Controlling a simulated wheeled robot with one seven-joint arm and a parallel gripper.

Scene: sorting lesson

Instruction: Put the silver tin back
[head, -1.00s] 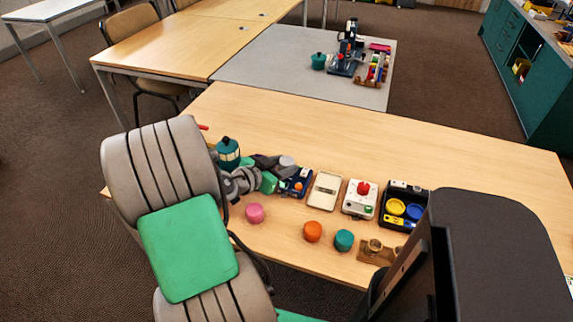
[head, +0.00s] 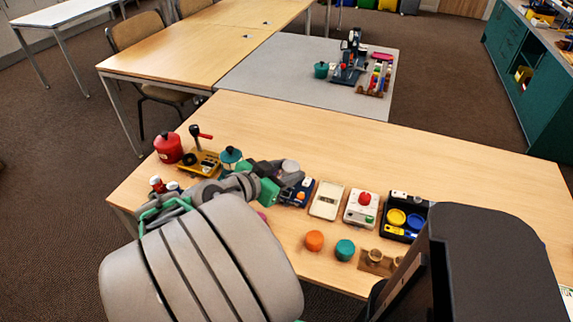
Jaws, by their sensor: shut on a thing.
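The silver tin (head: 290,166) shows as a pale grey round top at the end of my arm, near the left-middle of the table in the head view. My gripper (head: 287,177) is shut on it, at the far side of a blue box (head: 298,191). The jaws and my wrist hide the tin's lower part, and I cannot tell whether it touches the table. An orange tin (head: 314,240) and a teal tin (head: 345,250) stand at the near edge. A pink tin (head: 262,216) is mostly hidden behind my arm.
A teal lantern (head: 231,159), a yellow device with a red lever (head: 204,162) and a red pot (head: 168,147) stand left. A cream device (head: 327,200), a red-button box (head: 361,208) and a black tray (head: 386,233) stand right. The table's far side is clear.

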